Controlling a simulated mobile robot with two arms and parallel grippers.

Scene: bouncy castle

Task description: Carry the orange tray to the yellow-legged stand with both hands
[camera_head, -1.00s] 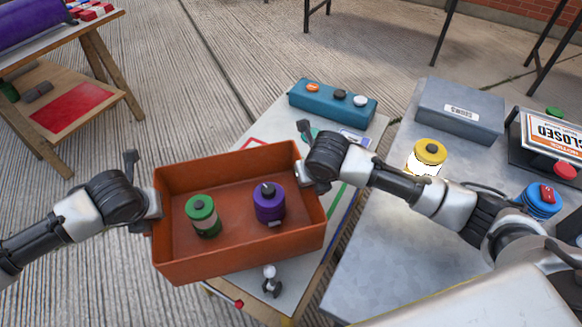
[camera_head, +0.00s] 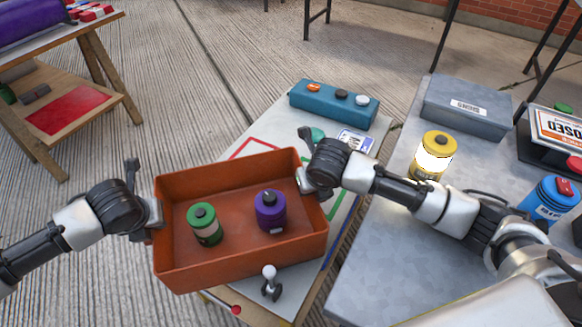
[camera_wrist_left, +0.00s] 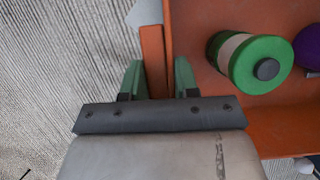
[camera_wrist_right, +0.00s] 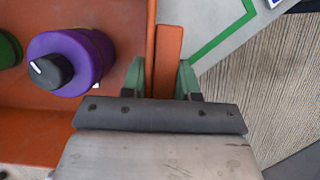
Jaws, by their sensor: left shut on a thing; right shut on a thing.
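The orange tray (camera_head: 240,252) is held between my two grippers in the head view, over the near part of a white-topped stand (camera_head: 290,133). A green-lidded jar (camera_head: 205,224) and a purple jar with a black knob (camera_head: 270,211) stand inside it. My left gripper (camera_head: 152,215) is shut on the tray's left side; the left wrist view shows its green fingers around an orange handle (camera_wrist_left: 153,60). My right gripper (camera_head: 304,180) is shut on the right side, its fingers around the other handle (camera_wrist_right: 168,62). The stand's legs are mostly hidden; a yellowish edge shows below the tray.
A teal box with knobs (camera_head: 333,104) stands at the stand's far end. A grey table (camera_head: 375,262) on the right holds a yellow-topped lantern (camera_head: 434,155), a grey box (camera_head: 466,107) and a blue canister (camera_head: 550,200). A wooden bench (camera_head: 100,70) is far left.

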